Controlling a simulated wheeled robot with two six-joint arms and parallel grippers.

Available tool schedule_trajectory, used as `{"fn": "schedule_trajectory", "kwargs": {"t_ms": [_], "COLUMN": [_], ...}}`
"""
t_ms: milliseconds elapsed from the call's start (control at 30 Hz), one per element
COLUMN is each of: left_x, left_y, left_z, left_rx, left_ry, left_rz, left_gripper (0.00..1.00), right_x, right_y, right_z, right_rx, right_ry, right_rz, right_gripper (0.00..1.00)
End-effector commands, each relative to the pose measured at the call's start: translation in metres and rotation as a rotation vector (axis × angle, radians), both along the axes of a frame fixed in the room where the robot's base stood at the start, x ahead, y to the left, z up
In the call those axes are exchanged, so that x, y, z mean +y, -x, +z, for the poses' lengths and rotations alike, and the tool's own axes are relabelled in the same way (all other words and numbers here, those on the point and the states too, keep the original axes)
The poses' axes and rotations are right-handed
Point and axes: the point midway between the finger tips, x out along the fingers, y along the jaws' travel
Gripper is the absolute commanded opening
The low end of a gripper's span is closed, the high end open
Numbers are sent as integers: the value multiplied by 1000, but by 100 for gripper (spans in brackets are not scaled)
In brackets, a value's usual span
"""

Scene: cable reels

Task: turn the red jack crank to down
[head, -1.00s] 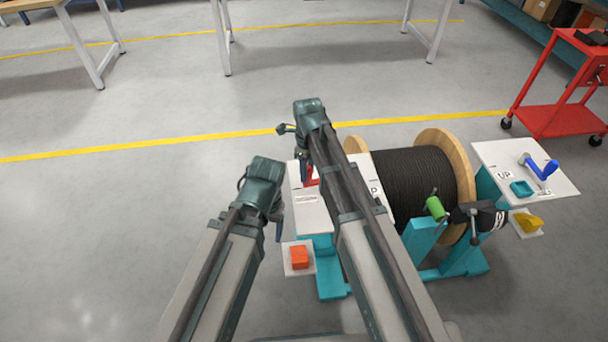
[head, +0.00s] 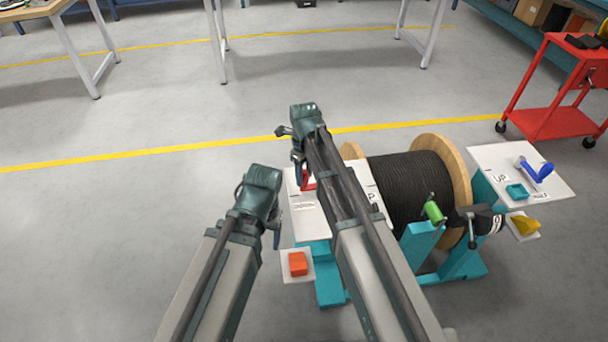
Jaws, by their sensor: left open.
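The red jack crank (head: 308,183) shows only as a small red piece on the white left panel (head: 308,222) of the cable reel stand. My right arm covers part of the crank and panel, so its full angle is hidden. My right gripper (head: 298,172) points down at the crank's left side, very close to it; touching or apart I cannot tell, and its jaw opening is hidden. My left gripper (head: 276,236) is open and empty, left of the panel's edge and lower in the picture.
An orange-red block (head: 298,264) sits on a small plate below the panel. The black cable reel (head: 412,185) stands right of my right arm. A blue crank (head: 535,170) is on the right panel. A red cart (head: 555,121) stands behind. Floor at left is clear.

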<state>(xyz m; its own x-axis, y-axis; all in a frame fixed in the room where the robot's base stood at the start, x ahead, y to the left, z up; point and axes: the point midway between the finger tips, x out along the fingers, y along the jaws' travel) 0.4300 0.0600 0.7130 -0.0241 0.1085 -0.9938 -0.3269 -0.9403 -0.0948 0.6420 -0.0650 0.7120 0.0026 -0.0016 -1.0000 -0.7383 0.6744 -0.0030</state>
Motion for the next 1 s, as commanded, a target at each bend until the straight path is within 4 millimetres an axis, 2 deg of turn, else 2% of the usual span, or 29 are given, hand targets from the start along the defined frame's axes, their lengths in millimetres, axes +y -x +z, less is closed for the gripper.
{"fn": "schedule_trajectory", "kwargs": {"t_ms": [33, 133, 467, 633, 767, 1000], "left_x": [0, 0, 0, 0, 0, 0], "left_y": [0, 0, 0, 0, 0, 0], "left_z": [0, 0, 1, 7, 19, 51], "left_rx": [0, 0, 0, 0, 0, 0], "left_ry": [0, 0, 0, 0, 0, 0], "left_rz": [0, 0, 0, 0, 0, 0], "left_gripper": [71, 71, 71, 71, 71, 71], "right_x": [0, 0, 1, 1, 1, 1], "right_y": [-2, -1, 0, 0, 0, 0], "right_z": [0, 0, 1, 7, 19, 51], "right_rx": [-2, -1, 1, 1, 1, 1], "right_ry": [1, 0, -1, -1, -1, -1], "right_rz": [-1, 0, 2, 3, 3, 2], "right_gripper": [53, 71, 71, 71, 71, 71]}}
